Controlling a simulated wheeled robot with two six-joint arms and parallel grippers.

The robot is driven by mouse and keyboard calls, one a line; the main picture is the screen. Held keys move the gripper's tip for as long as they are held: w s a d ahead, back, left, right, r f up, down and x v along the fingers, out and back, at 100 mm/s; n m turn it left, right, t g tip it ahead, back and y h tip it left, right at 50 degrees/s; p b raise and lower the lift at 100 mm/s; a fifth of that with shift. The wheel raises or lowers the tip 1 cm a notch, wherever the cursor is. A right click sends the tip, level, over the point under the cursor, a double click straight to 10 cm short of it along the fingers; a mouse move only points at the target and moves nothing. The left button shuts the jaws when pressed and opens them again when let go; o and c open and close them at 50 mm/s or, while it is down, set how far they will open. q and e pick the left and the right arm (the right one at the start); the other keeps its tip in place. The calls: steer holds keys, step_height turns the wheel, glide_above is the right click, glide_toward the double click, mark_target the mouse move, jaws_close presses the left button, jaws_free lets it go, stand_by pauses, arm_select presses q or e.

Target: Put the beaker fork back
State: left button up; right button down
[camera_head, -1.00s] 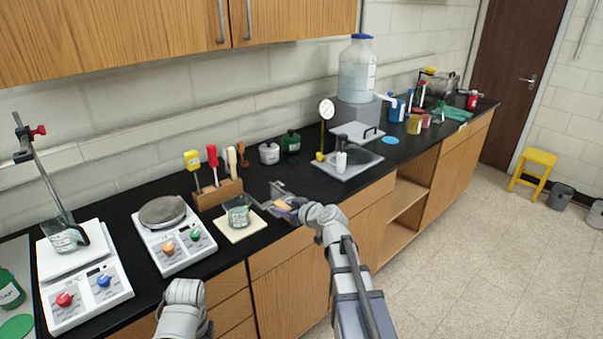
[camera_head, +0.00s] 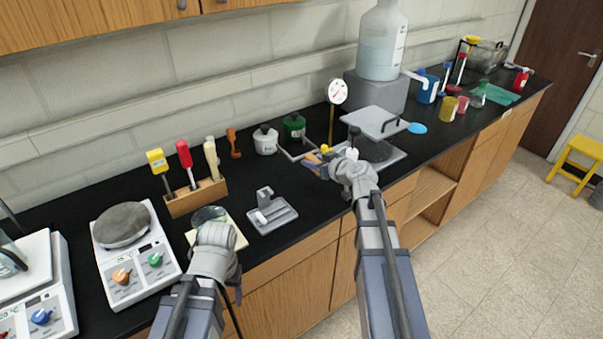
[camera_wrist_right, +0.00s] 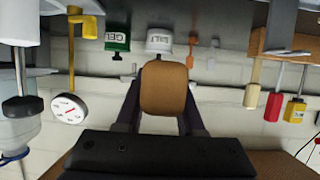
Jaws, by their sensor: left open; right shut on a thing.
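The beaker fork is in my right gripper (camera_head: 318,163), which is shut on its brown handle (camera_wrist_right: 165,88). Its grey metal prongs (camera_head: 292,152) point up and left, above the counter in front of the white and green jars. A grey tray with an upright holder (camera_head: 272,213) stands empty on the counter, left of and nearer than the right gripper. A glass beaker (camera_head: 209,215) sits on a pale square pad (camera_head: 238,233), partly hidden by my left arm. My left gripper (camera_head: 216,236) is over the beaker's front side, open, with its fingertips mostly hidden.
A wooden rack (camera_head: 196,197) with coloured-handled tools stands behind the beaker. A hotplate (camera_head: 133,262) is at left. A white jar (camera_head: 265,140) and green jar (camera_head: 294,125) stand at the back. A dial gauge (camera_head: 337,92) and a square plate apparatus (camera_head: 372,124) are right of the fork.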

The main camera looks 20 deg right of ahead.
steer(key=w+a+r+p, duration=0.1)
steer(key=w+a, duration=0.1)
steer(key=w, duration=0.5)
steer(key=f+b, duration=0.9)
steer(key=shift+s+d+f+b, duration=0.15)
steer(key=shift+s+f+b, duration=0.1)
steer(key=shift+s+b, duration=0.15)
steer(key=shift+f+b, duration=0.65)
steer(key=c, duration=0.5)
jaws_free()
